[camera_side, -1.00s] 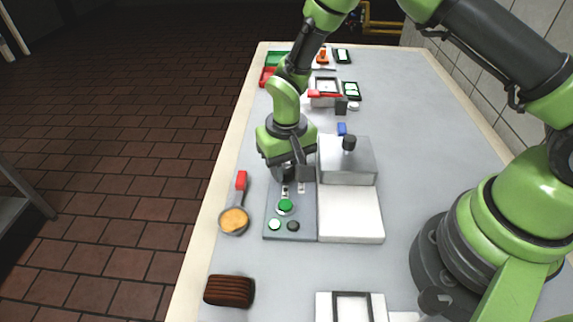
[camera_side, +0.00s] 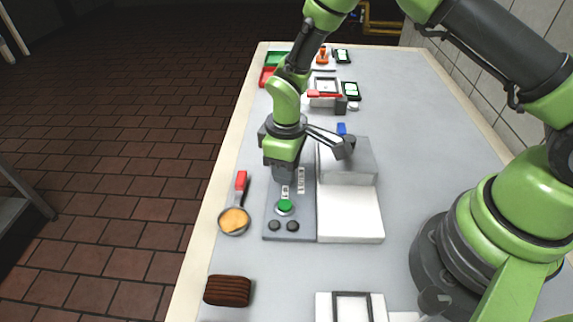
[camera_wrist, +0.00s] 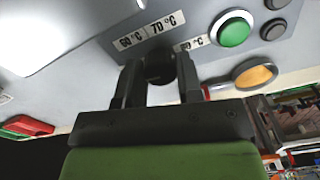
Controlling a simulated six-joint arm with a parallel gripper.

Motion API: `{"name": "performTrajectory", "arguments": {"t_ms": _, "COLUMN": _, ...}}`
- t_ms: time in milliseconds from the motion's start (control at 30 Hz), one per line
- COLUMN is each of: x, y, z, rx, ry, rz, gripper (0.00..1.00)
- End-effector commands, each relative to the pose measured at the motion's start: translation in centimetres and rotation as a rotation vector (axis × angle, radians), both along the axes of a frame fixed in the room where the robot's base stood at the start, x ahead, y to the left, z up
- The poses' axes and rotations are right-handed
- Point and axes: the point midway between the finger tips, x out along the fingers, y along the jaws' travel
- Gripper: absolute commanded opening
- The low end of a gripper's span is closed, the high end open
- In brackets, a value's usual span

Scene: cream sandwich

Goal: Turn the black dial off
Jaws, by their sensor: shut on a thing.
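The black dial (camera_wrist: 158,66) sits on the grey control panel (camera_wrist: 98,52), between the two fingers of my gripper (camera_wrist: 157,84) in the wrist view. The fingers are shut on it. In the side view my gripper (camera_side: 284,184) points down at the far part of the panel (camera_side: 268,208) and hides the dial. Labels reading 60 °C and 70 °C lie beside the dial, and a third label is partly hidden by a finger. A green button (camera_side: 285,207) and two small dark round lamps or buttons (camera_side: 283,226) are on the near part of the panel.
A white plate (camera_side: 350,215) and a grey metal lid (camera_side: 347,160) with a dark knob stand right of the panel. A ladle (camera_side: 234,220) with yellow-orange contents lies to the left. A brown ridged block (camera_side: 229,291) lies nearer. The table's right side is largely clear.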

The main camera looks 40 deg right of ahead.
Motion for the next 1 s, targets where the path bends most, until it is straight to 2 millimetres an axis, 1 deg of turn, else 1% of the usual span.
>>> {"name": "performTrajectory", "arguments": {"t_ms": 300, "x": 0.09, "y": -0.02, "z": 0.05, "rx": 0.001, "ry": -0.003, "rz": 0.069, "gripper": 0.1}}
{"name": "performTrajectory", "arguments": {"t_ms": 700, "x": 0.09, "y": 0.0, "z": 0.05, "rx": 0.0, "ry": -0.004, "rz": 0.074, "gripper": 0.1}}
{"name": "performTrajectory", "arguments": {"t_ms": 733, "x": 0.09, "y": 0.0, "z": 0.05, "rx": 0.0, "ry": -0.004, "rz": 0.074, "gripper": 0.4}}
{"name": "performTrajectory", "arguments": {"t_ms": 767, "x": 0.09, "y": 0.0, "z": 0.05, "rx": 0.0, "ry": -0.004, "rz": 0.074, "gripper": 0.47}}
{"name": "performTrajectory", "arguments": {"t_ms": 800, "x": 0.09, "y": -0.01, "z": 0.05, "rx": 0.0, "ry": -0.004, "rz": 0.073, "gripper": 0.56}}
{"name": "performTrajectory", "arguments": {"t_ms": 833, "x": 0.08, "y": 0.0, "z": 0.05, "rx": 0.001, "ry": -0.003, "rz": 0.073, "gripper": 0.59}}
{"name": "performTrajectory", "arguments": {"t_ms": 1000, "x": 0.04, "y": 0.0, "z": 0.02, "rx": 0.0, "ry": -0.002, "rz": 0.072, "gripper": 0.59}}
